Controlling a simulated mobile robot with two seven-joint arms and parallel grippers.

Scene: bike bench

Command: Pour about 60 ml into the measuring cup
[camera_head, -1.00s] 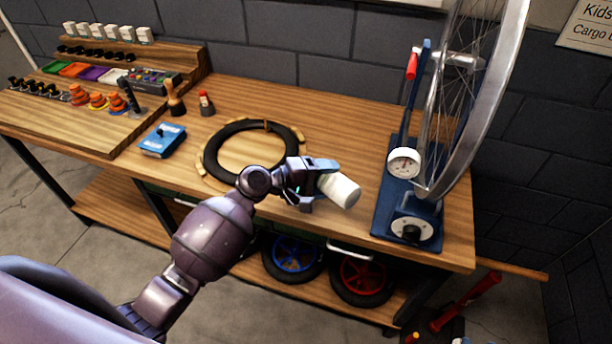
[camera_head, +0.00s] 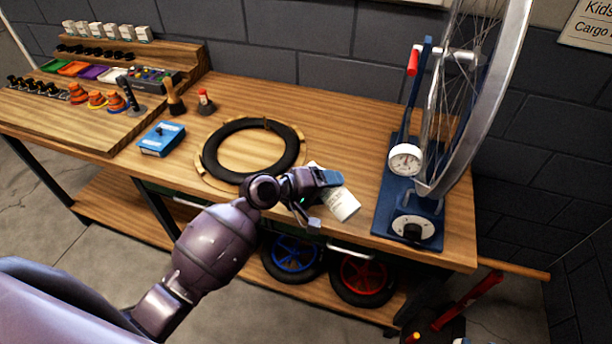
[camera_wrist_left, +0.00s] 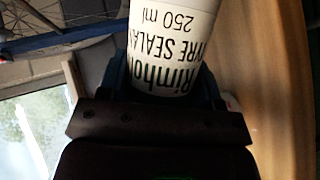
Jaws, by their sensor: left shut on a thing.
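My left gripper (camera_head: 318,186) is shut on a white sealant bottle (camera_head: 343,204) over the front edge of the bench, right of the black tyre. In the head view the bottle lies tilted, one end pointing down and right, with part of its printed label showing. In the left wrist view the bottle (camera_wrist_left: 172,45) sits between the fingers, its "250 ml" label upside down. I cannot make out the measuring cup in either view; the gripper and bottle hide part of the bench. My right gripper is not in view.
A black tyre (camera_head: 291,157) lies on the bench (camera_head: 340,130) left of the gripper. A blue wheel stand (camera_head: 384,208) with dials and a wheel (camera_head: 497,120) stands to the right. A blue box (camera_head: 161,139) and small bottles are at left. Bench behind the gripper is clear.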

